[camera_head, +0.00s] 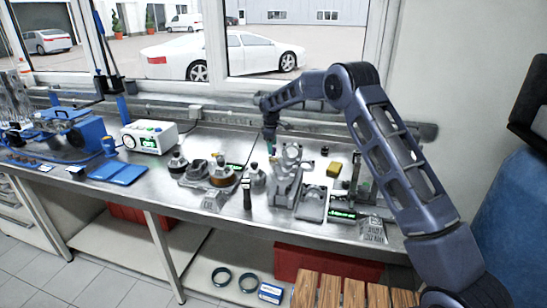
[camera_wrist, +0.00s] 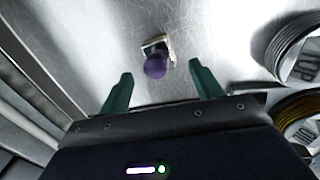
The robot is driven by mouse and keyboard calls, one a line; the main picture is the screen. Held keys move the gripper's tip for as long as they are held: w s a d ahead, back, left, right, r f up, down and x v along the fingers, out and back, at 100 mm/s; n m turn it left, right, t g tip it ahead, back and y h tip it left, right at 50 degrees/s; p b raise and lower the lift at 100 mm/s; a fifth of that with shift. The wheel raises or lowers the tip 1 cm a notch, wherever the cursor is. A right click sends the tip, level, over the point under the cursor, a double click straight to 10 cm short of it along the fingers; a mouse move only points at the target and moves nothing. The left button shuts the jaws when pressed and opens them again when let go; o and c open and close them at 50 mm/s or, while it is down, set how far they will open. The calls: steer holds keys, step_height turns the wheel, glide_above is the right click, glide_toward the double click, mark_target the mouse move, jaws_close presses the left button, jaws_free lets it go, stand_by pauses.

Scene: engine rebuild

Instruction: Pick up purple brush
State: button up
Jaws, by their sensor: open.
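The purple brush (camera_wrist: 155,66) shows in the wrist view as a rounded purple end in front of a small pale, squarish part, on the bright metal bench top (camera_wrist: 185,25). My gripper (camera_wrist: 161,70) is open, with one green finger on each side of the brush and clear space between. The fingers do not touch it, and nothing is held. In the head view my gripper (camera_head: 270,146) hangs over the back half of the bench, near grey metal parts. I cannot pick out the brush for certain in the head view.
Round ribbed parts with labels (camera_wrist: 302,52) lie at the right of the wrist view. In the head view, a grey metal assembly (camera_head: 287,180), a yellow block (camera_head: 334,170) and a white box with a display (camera_head: 149,137) stand on the bench. A blue tray (camera_head: 118,172) lies left.

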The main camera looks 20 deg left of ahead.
steer(key=f, duration=0.4)
steer(key=shift+w+d+f, duration=0.1)
steer(key=shift+w+d, duration=0.1)
steer(key=shift+w, duration=0.15)
steer(key=c, duration=1.2)
